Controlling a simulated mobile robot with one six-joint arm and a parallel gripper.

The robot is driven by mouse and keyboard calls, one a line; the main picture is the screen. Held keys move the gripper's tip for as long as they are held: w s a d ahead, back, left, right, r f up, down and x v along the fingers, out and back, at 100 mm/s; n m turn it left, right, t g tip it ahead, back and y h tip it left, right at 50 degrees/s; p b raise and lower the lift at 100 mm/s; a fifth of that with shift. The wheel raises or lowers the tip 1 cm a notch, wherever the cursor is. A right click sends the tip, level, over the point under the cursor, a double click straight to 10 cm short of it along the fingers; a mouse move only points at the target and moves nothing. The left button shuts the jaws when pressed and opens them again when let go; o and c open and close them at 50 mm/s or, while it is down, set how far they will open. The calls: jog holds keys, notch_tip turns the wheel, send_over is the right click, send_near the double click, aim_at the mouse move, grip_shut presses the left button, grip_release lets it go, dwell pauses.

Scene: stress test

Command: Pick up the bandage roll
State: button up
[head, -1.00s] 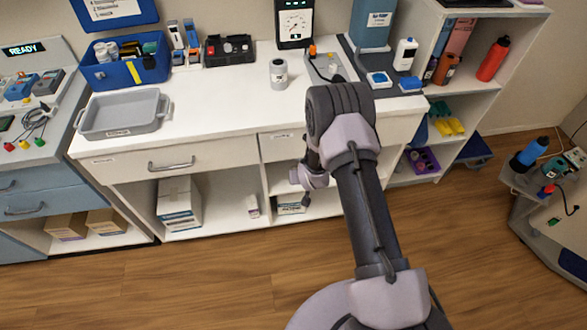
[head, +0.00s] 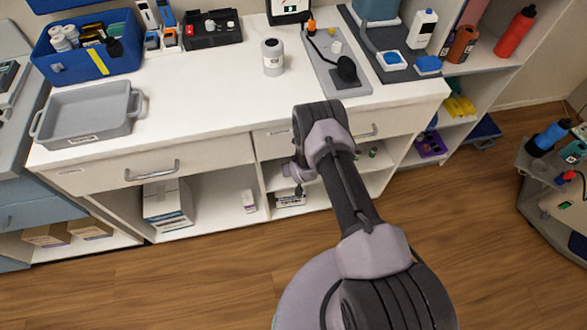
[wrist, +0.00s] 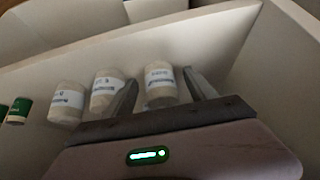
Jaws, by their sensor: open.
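In the wrist view, several cream cylinders with white printed labels, which look like bandage rolls, stand in a row in a pale compartment. One bandage roll (wrist: 160,87) lies between the two fingers of my gripper (wrist: 160,76). The fingers are apart on either side of it; I cannot tell whether either one touches it. A second roll (wrist: 106,88) is just left of the left finger, and a third roll (wrist: 68,101) is farther left. In the head view, my arm reaches down to the open shelves under the counter, and the fingers are hidden.
Green-labelled containers (wrist: 18,111) stand at the far left of the wrist view. Pale compartment walls rise close on the right. In the head view, the white counter (head: 200,100) above holds a grey tray (head: 90,115), a blue bin (head: 110,65) and a white jar (head: 273,58).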

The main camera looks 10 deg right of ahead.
jog(key=shift+r, duration=0.1)
grip_shut()
